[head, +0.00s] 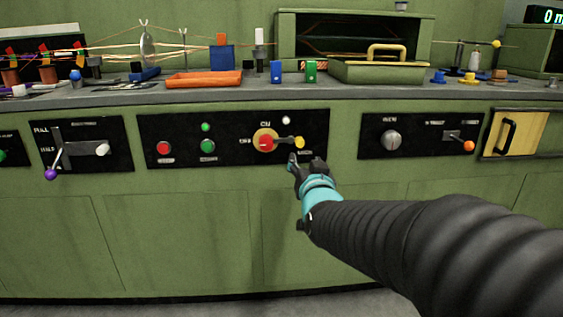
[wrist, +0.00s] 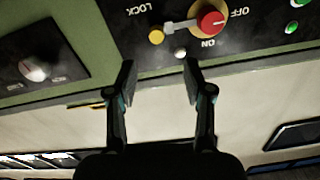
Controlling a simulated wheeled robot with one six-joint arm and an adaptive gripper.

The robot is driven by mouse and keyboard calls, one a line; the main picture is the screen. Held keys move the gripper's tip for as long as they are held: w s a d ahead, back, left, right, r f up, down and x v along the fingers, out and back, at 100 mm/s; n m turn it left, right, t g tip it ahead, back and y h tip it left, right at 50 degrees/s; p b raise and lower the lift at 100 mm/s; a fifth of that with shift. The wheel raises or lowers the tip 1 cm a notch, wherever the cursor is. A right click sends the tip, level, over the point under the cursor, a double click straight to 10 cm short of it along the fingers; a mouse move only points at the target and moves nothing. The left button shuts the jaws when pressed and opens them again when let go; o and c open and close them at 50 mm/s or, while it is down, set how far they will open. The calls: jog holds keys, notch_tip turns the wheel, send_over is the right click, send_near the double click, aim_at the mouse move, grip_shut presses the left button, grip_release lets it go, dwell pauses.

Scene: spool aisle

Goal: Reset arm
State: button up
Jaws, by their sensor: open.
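My gripper (head: 307,163) is in front of the green cabinet, just below the right part of the middle black control panel (head: 230,158). In the wrist view my gripper (wrist: 160,83) has its two fingers apart with nothing between them. Beyond the fingertips is a red rotary switch (wrist: 209,22) on a tan disc, marked ON, OFF and LOCK. The red switch also shows in the head view (head: 267,142). A grey lever with a yellow knob (head: 299,142) extends to its right. I cannot tell how far the fingertips are from the panel.
Left panel has a lever with a purple knob (head: 51,174); right panel has a grey dial (head: 391,140) and an orange-tipped lever (head: 468,146). The worktop above holds an orange tray (head: 204,79), a green lidded box (head: 378,72) and small parts. Cabinet fronts below are clear.

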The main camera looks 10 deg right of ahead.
jog(key=s+a+f+n+g+y+p, duration=0.1)
jog(key=s+a+f+n+g+y, duration=0.1)
jog(key=s+f+g, duration=0.9)
jog(key=s+r+p, duration=0.3)
jog(key=s+p, duration=0.1)
jog(key=s, duration=0.5)
jog(key=s+r+n+g+p, duration=0.1)
jog(key=s+r+p, duration=0.3)
jog(key=s, duration=0.4)
jog(key=shift+s+d+h+p, duration=0.3)
jog(key=shift+s+d+h, duration=0.05)
jog(key=shift+d+h, duration=0.1)
